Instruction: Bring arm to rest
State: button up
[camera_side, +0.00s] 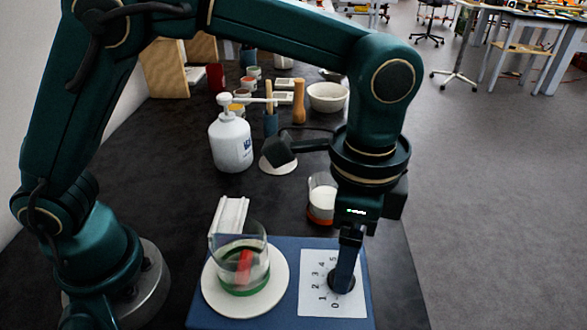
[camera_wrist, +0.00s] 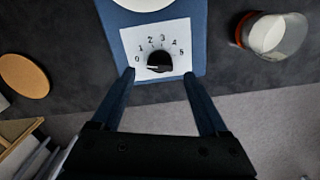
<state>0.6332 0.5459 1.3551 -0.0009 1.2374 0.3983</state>
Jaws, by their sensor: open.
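My gripper (camera_side: 345,262) points down over the black knob (camera_side: 342,284) on the front of the blue stirrer base (camera_side: 270,318). In the wrist view, the gripper (camera_wrist: 158,77) is open, its two fingers apart with nothing between them. The knob (camera_wrist: 160,61) sits just beyond the fingertips, on a white scale card (camera_wrist: 128,38) marked 0 to 5. A pale line shows on the knob, but I cannot tell exactly which number it marks. A glass beaker (camera_side: 228,262) with green liquid and a red piece stands on the round white plate (camera_side: 215,293).
A glass with white contents and an orange base (camera_side: 322,200) stands close behind my gripper; the wrist view shows it right (camera_wrist: 272,36). A white pump bottle (camera_side: 230,145), a white bowl (camera_side: 327,97) and several small jars stand farther back.

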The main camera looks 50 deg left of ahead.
jog(key=shift+r, duration=1)
jog(key=shift+w+a+r, duration=0.2)
jog(key=s+a+r+n+t+h, duration=0.1)
jog(key=a+r+n+t, duration=0.3)
jog(key=a+r, duration=0.6)
jog(key=s+a+f+n+t+y, duration=0.1)
jog(key=s+a+f+n, duration=0.6)
jog(key=a, duration=0.1)
jog(key=shift+s+a+n+t, duration=0.15)
jog(key=shift+s+n+t, duration=0.15)
jog(key=shift+s+n, duration=0.1)
